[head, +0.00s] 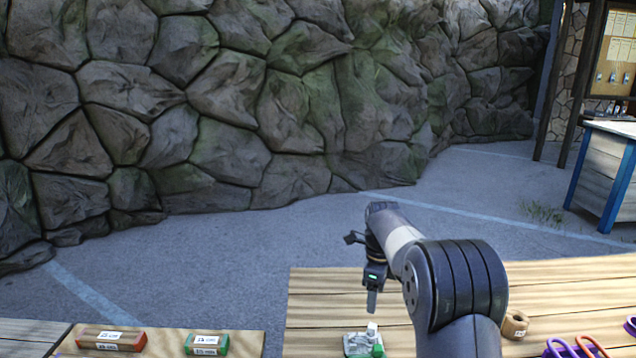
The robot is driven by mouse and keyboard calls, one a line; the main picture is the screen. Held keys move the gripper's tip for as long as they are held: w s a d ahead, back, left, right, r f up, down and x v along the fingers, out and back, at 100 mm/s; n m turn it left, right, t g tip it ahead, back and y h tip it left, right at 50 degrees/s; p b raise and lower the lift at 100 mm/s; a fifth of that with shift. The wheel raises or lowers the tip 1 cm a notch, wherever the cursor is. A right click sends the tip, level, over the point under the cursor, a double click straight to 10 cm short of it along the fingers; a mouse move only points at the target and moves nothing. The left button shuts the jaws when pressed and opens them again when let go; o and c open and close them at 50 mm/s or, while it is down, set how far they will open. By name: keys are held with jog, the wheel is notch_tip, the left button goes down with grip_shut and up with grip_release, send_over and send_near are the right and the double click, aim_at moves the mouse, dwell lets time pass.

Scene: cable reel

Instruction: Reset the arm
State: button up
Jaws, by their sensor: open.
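My gripper (371,300) hangs from the end of my arm above the wooden table (315,300), pointing down. It is open, with nothing seen in it, though its fingers overlap from this side. The arm reaches up from the bottom of the head view and bends at a large dark joint. Below the gripper, a small clear and white item with a green part (362,343) stands on the table, apart from the fingertips. No cable reel can be made out.
A red labelled box (110,341) and a green one (206,344) lie at left. A tan ring (515,325), purple handles (562,348) and orange handles (591,346) lie at right. A stone wall (220,100) and a blue-framed counter (603,175) stand beyond open pavement.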

aim_at(373, 325)
notch_tip(373, 325, down, 10)
jog(key=shift+f+p, duration=0.25)
jog(key=shift+p, duration=0.6)
jog(key=shift+n, duration=1.9)
